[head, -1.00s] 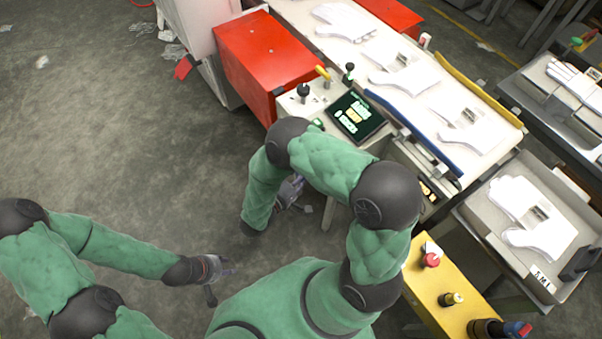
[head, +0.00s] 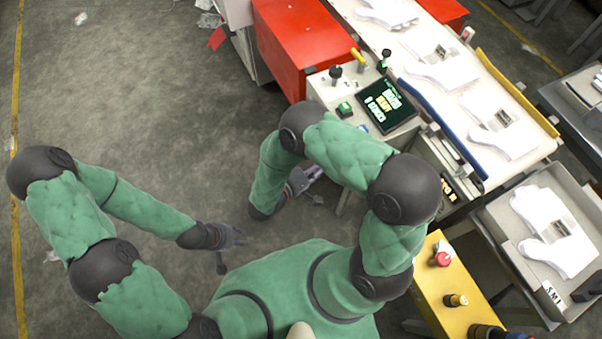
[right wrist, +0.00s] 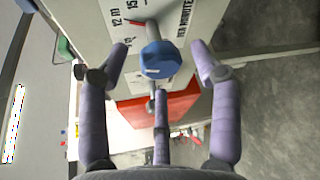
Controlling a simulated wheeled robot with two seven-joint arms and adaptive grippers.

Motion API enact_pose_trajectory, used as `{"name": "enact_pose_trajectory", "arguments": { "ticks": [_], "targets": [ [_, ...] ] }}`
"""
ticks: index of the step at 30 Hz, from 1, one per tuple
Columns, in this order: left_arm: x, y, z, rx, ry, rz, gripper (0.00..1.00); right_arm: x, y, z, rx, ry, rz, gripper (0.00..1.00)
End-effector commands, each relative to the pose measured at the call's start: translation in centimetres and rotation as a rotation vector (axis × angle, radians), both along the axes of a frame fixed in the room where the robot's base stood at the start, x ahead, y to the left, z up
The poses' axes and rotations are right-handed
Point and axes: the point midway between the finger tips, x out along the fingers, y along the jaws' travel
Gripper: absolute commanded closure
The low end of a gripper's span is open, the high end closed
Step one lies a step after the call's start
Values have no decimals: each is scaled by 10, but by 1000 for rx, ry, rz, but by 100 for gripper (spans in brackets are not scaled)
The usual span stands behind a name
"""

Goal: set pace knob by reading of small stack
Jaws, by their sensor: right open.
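In the right wrist view a blue faceted knob (right wrist: 160,60) on a shaft stands out from a pale panel (right wrist: 185,15). A red mark and printed numbers, including 12 and 15, lie beside it. My right gripper (right wrist: 160,72) has its three purple fingers spread around the knob in this view; I see no clear contact. In the head view my right gripper (head: 306,180) is low beside the machine, partly behind my arm. My left gripper (head: 233,250) is open and empty over the floor. White gloves (head: 545,222) lie in a grey tray; individual stack sizes are unclear.
A dark screen (head: 387,105) with text, a green button (head: 344,109) and a black-topped lever (head: 335,73) are on the machine top. A red box (head: 300,45) stands behind. A yellow stand (head: 440,290) is at right.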

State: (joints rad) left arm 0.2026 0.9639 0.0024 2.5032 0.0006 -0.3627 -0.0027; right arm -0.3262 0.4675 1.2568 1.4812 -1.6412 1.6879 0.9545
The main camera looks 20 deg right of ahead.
Motion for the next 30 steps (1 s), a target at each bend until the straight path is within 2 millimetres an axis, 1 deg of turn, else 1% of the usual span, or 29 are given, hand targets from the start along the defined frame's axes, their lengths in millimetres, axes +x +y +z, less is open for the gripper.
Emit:
{"name": "enact_pose_trajectory", "arguments": {
  "ticks": [1,9,15,21,30],
  "targets": [
    [0,0,0,0,0,0,60,-2,9,2,0,-2,6,36],
    [0,0,0,0,0,0,60,-18,45,11,-1,-2,5,36],
    [0,0,0,0,0,0,60,-28,66,15,-1,-1,2,36],
    [0,0,0,0,0,0,60,-33,75,17,-1,0,-1,36],
    [0,0,0,0,0,0,60,-34,76,18,0,0,-2,36]
  ]
}}
